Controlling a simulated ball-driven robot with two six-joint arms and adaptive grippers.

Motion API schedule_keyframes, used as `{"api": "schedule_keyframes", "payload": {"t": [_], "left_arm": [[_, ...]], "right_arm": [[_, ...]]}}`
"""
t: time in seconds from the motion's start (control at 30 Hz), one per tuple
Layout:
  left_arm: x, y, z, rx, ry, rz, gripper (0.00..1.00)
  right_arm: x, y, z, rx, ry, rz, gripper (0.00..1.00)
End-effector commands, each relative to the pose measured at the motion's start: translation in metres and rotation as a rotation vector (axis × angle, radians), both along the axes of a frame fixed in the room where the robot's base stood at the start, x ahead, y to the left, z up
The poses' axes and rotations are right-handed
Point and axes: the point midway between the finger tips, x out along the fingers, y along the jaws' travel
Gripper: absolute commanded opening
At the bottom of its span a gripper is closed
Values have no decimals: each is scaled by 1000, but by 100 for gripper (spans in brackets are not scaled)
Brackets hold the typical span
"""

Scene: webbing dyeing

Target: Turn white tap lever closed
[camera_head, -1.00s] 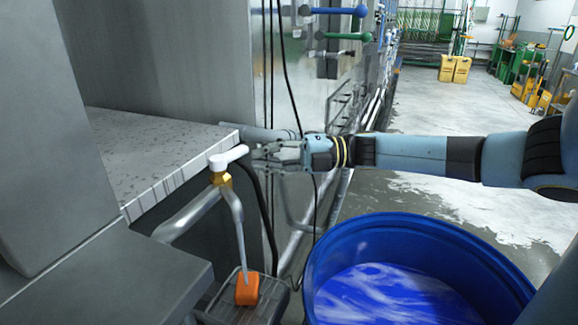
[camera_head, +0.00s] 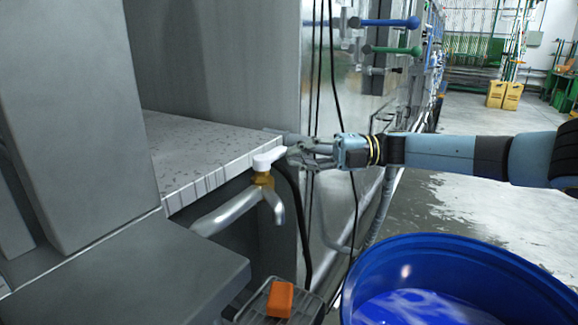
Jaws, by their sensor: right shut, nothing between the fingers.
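The white tap lever (camera_head: 268,159) sits on top of a brass tap body (camera_head: 263,180), at the corner of a speckled counter. A grey pipe feeds the tap from the left, and its spout (camera_head: 276,207) points down with no stream visible below it. My right gripper (camera_head: 294,156) reaches in from the right, shut and empty. Its fingertips are at the right end of the lever; I cannot tell whether they touch it. My left gripper is not in view.
An orange block (camera_head: 280,299) lies on a dark slotted tray (camera_head: 252,305) below the tap. A blue barrel (camera_head: 450,250) with blue and white contents stands at the lower right. Dark hoses hang behind the tap. Blue and green levers (camera_head: 390,22) are on the machine behind.

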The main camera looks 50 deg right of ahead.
Motion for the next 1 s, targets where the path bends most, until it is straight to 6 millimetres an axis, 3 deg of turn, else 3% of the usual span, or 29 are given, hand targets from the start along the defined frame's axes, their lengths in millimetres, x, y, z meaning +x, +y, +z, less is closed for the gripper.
{"api": "schedule_keyframes", "payload": {"t": [0.5,1.0], "left_arm": [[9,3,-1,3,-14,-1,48],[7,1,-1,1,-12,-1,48]], "right_arm": [[-2,-6,0,-2,2,-1,0],[-62,-83,1,-2,2,-1,0]]}}
